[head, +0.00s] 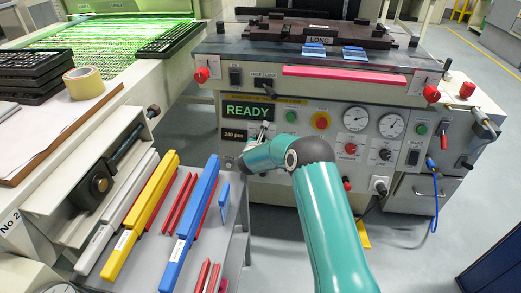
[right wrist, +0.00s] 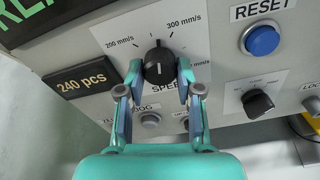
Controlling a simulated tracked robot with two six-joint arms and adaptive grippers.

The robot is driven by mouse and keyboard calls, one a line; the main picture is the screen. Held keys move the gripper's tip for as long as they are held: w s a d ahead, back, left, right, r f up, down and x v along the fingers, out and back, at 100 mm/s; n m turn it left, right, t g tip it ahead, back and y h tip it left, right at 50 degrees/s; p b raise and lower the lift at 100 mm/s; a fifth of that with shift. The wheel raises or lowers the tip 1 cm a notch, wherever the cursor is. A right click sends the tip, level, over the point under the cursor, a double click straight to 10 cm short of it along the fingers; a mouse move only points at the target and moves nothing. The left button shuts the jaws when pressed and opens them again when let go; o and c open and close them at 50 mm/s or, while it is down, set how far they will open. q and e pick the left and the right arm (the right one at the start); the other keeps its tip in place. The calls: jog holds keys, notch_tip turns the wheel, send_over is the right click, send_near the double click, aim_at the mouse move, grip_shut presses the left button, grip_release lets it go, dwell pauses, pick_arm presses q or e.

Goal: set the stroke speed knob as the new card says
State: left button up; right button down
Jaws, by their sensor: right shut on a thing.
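The stroke speed knob (right wrist: 158,66) is black with a white pointer mark, on the machine's front panel. Its pointer stands between the 200 mm/s and 300 mm/s labels in the right wrist view. My right gripper (right wrist: 160,80) has its fingers on both sides of the knob and is shut on it. In the head view my right gripper (head: 263,131) is at the panel, and my arm and hand cover the knob there. A dark plate reading "240 pcs" (right wrist: 86,79) is left of the knob. I cannot make out a card with a speed. My left gripper is out of view.
A green READY display (head: 248,111) is above the plate. A blue RESET button (right wrist: 262,40) and another black knob (right wrist: 257,103) are right of my gripper. Gauges (head: 355,119) and buttons fill the panel's right. A tray with coloured bars (head: 190,225) stands at the left.

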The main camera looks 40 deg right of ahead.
jog(key=shift+a+f+m+t+b, duration=0.1)
jog(key=shift+m+t+b, duration=0.1)
jog(key=shift+m+b, duration=2.9)
jog(key=shift+a+f+m+t+b, duration=0.1)
jog(key=shift+m+t+b, duration=0.1)
jog(key=shift+m+b, duration=2.85)
jog(key=shift+n+b, duration=0.55)
jog(key=shift+b, duration=0.05)
jog(key=c, duration=1.2)
grip_release()
jog(key=o, duration=0.4)
jog(key=shift+r, duration=0.1)
jog(key=shift+o, duration=0.2)
jog(key=shift+r, duration=0.1)
